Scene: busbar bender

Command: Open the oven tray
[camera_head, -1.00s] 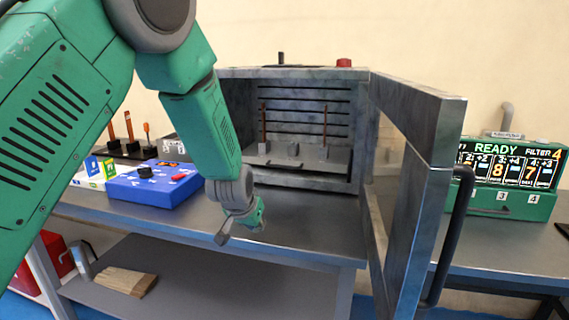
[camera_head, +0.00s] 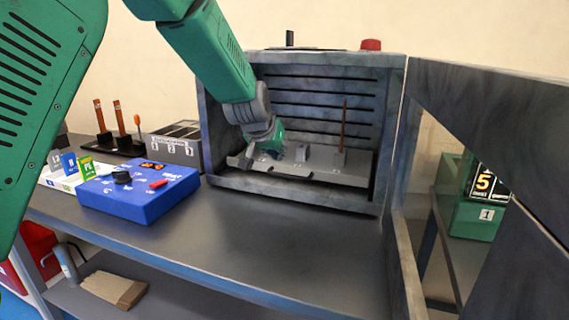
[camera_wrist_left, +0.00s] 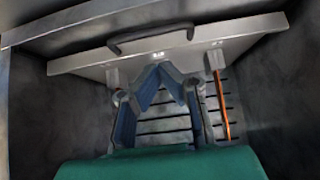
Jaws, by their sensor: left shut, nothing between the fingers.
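The oven (camera_head: 395,75) stands on the bench with its door (camera_head: 450,95) swung open to the right. The grey oven tray (camera_head: 345,175) lies low inside, with small blocks and a thin copper-coloured rod (camera_head: 344,122) on it. A dark handle (camera_head: 297,173) is on the tray's front edge; the handle also shows in the left wrist view (camera_wrist_left: 150,36). My left gripper (camera_head: 268,152) reaches into the oven mouth at the left of the tray. It is shut and empty, and its fingertips (camera_wrist_left: 162,68) appear close to the tray. Contact cannot be told.
A blue control box (camera_head: 140,195) sits on the bench left of the oven. A grey slotted box (camera_head: 175,145) and rods in holders (camera_head: 120,118) stand behind it. A green display unit (camera_head: 470,215) is partly hidden by the door. The bench top (camera_head: 260,235) before the oven is clear.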

